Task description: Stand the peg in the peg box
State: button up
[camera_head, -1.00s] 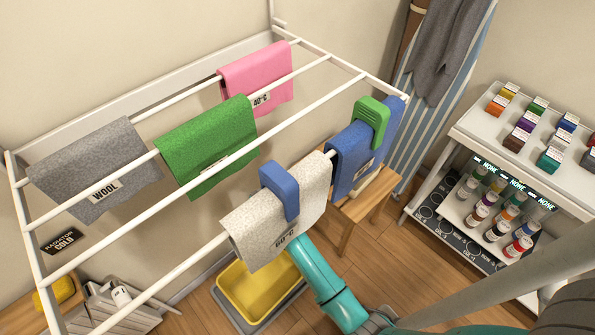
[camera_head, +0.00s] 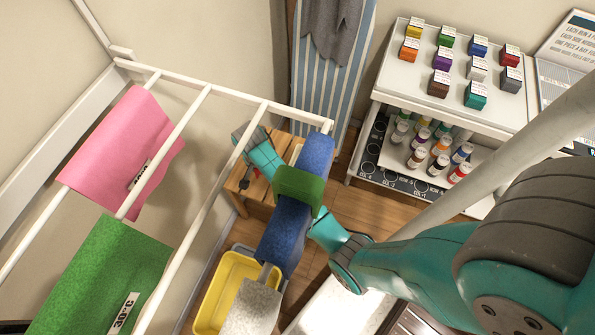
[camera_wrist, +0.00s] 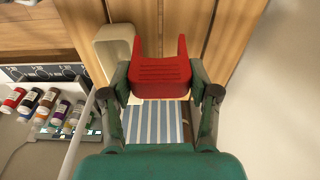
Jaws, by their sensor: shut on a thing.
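My gripper (camera_wrist: 160,88) is shut on a red peg (camera_wrist: 162,72), gripped between both fingers, its two prongs pointing away from my gripper. The cream peg box (camera_wrist: 116,48) stands on a wooden stool, just left of the peg in the wrist view. The peg appears beside the box, outside its opening; its height above the stool is hard to tell. In the head view the peg box (camera_head: 297,150) is partly hidden behind a blue towel. My arm passes behind that towel, and my gripper shows small near the wooden stool (camera_head: 231,186).
The blue towel (camera_head: 286,235) hangs on the drying rack with a green peg (camera_head: 298,186), close to my arm. Pink (camera_head: 122,150) and green (camera_head: 112,275) towels hang left. A yellow tub (camera_head: 222,290) stands below. A shelf with boxes and bottles (camera_head: 455,70) stands right.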

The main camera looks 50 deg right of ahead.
jog(key=s+d+m+g, duration=0.2)
jog(key=s+d+m, duration=0.2)
jog(key=d+m, duration=1.15)
jog(key=a+f+m, duration=0.1)
jog(key=f, duration=0.2)
jog(key=a+f+m, duration=0.1)
jog(key=f, duration=0.2)
jog(key=a+f+m, duration=0.1)
jog(key=f, duration=0.3)
jog(key=shift+a+y, duration=0.3)
jog(key=shift+y, duration=0.1)
jog(key=o, duration=0.9)
jog(key=shift+f, duration=0.1)
jog(key=shift+c, duration=0.2)
